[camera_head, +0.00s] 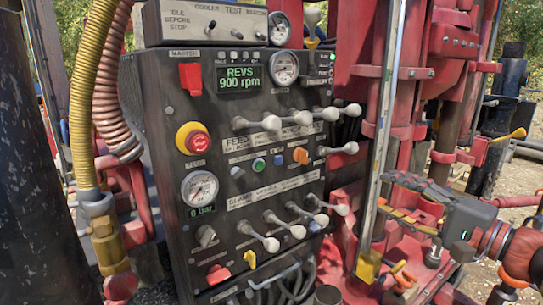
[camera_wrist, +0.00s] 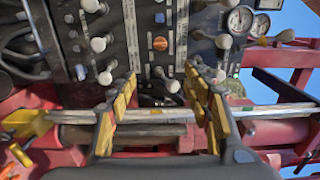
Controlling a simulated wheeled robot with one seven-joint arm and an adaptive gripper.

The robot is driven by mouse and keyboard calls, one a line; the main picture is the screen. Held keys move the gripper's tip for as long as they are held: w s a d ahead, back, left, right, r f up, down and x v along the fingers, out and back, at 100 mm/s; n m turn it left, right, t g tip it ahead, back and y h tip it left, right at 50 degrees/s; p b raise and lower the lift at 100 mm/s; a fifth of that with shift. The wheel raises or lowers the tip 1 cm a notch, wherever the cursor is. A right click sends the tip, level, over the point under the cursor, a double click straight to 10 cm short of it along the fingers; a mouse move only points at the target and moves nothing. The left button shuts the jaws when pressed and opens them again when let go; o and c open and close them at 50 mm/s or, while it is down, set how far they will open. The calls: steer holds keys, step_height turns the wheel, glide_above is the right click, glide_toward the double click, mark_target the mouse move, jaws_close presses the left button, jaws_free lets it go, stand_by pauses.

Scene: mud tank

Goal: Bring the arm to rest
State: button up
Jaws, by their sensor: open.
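My gripper (camera_head: 386,194) is at the right in the head view, its fingers pointing left toward the control panel. In the wrist view my gripper (camera_wrist: 161,76) shows two yellow-padded fingers spread well apart, with nothing held between them. The dark control panel (camera_head: 222,125), with several pale-knobbed levers, stands to the left of the fingertips. In the wrist view the panel (camera_wrist: 180,35) lies beyond the fingertips. A pale upright pole (camera_head: 384,125) stands close to the fingertips. Whether they touch it cannot be told.
The panel carries a red stop button (camera_head: 196,140), a display (camera_head: 239,79) reading 900 rpm and a gauge (camera_head: 200,190) above a 0 bar reading. Red machine frame (camera_head: 408,60) crowds the arm. Yellow and pink hoses (camera_head: 82,90) hang at left.

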steer(key=s+f+g+h, duration=0.3)
steer(key=s+f, duration=0.1)
steer(key=f, duration=0.6)
steer(key=s+f+g+h, duration=0.2)
steer(key=s+f+g, duration=0.2)
steer(key=f, duration=0.6)
steer(key=s+a+f+n+g+h, duration=0.1)
steer(key=s+f+n+g+h, duration=0.2)
steer(key=s+f+n+h, duration=0.45)
steer(key=s+a+r+n+t+y, duration=0.1)
steer(key=s+a+n+y, duration=0.1)
steer(key=s+a, duration=0.3)
steer(key=shift+s+r+n, duration=0.35)
steer(key=shift+s+n, duration=0.15)
steer(key=shift+n, duration=0.05)
